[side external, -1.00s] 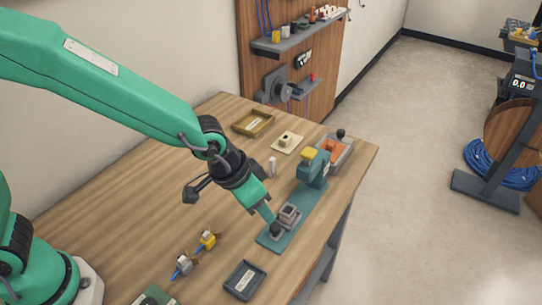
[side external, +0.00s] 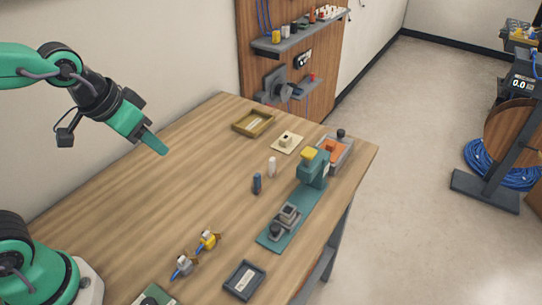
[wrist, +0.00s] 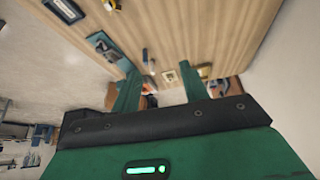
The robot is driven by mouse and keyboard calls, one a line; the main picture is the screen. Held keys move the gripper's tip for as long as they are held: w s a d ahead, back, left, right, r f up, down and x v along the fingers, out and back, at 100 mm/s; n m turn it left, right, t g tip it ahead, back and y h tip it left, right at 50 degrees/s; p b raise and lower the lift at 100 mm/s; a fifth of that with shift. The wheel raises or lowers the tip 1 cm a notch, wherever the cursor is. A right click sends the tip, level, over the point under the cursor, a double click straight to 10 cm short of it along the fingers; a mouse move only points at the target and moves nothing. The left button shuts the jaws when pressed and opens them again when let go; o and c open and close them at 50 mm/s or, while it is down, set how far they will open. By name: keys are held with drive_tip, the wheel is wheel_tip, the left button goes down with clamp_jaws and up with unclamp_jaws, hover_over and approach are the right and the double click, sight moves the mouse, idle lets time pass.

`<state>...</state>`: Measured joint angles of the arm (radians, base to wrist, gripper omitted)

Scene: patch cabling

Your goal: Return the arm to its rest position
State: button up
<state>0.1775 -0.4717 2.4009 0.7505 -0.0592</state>
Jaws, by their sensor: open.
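My green gripper (side external: 157,145) hangs in the air over the left back part of the wooden table (side external: 160,205), well clear of the things on it. In the wrist view its two fingers (wrist: 159,72) stand apart with nothing between them. Below and to the right, a teal fixture (side external: 290,215) carries a grey block (side external: 288,214) and a dark round part at its near end. A press-like teal unit (side external: 313,169) with a yellow top stands at its far end.
Two small connectors, one yellow (side external: 208,240) and one grey (side external: 184,264), lie near the front. A dark tray (side external: 262,269), a blue cylinder (side external: 257,184), a white cylinder (side external: 271,167) and a wooden tray (side external: 240,127) also stand on the table. The left middle is bare.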

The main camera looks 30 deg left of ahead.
drive_tip(key=s+a+r+n+y, duration=0.1)
drive_tip(key=s+a, duration=0.4)
drive_tip(key=s, duration=0.1)
drive_tip(key=shift+r, duration=0.25)
